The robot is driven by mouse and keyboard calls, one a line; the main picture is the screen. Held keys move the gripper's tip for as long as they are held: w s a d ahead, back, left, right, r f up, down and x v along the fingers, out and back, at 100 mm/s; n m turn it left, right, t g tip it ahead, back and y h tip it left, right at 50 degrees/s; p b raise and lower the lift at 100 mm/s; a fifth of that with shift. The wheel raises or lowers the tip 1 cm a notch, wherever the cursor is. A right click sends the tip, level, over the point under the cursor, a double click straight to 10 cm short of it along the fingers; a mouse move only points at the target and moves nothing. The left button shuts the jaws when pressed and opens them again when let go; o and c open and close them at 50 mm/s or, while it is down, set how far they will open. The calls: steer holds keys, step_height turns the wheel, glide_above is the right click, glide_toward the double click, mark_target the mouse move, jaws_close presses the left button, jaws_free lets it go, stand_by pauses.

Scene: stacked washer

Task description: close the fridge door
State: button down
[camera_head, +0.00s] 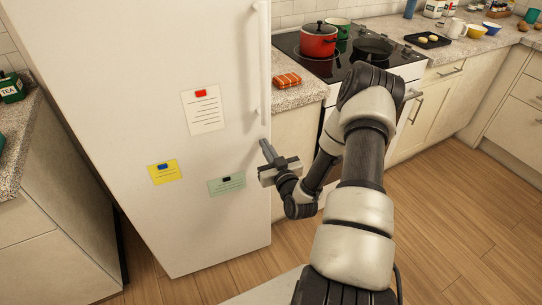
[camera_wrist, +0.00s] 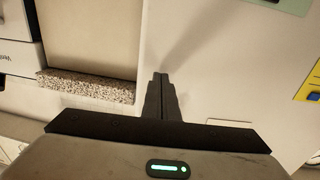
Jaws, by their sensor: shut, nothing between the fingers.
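The white fridge door (camera_head: 140,100) fills the left middle of the head view, with a vertical handle (camera_head: 264,60) along its right edge. I see no clear gap beside the door in the head view and cannot tell whether it is fully shut. My gripper (camera_head: 266,143) is shut and empty at the door's right edge, below the handle. In the wrist view, the shut fingers (camera_wrist: 160,80) lie over the door face (camera_wrist: 215,75) close to its edge, with a shadow beside them. I cannot tell whether the fingertips touch the door.
Notes hang on the door: white (camera_head: 205,110), yellow (camera_head: 164,171) and green (camera_head: 227,184). Right of the fridge are a granite counter (camera_head: 300,96) and a stove with a red pot (camera_head: 318,41). A cabinet (camera_head: 50,200) stands left. Wooden floor (camera_head: 440,210) is clear at right.

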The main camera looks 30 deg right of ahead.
steer(key=shift+w, duration=0.45)
steer(key=shift+w, duration=0.1)
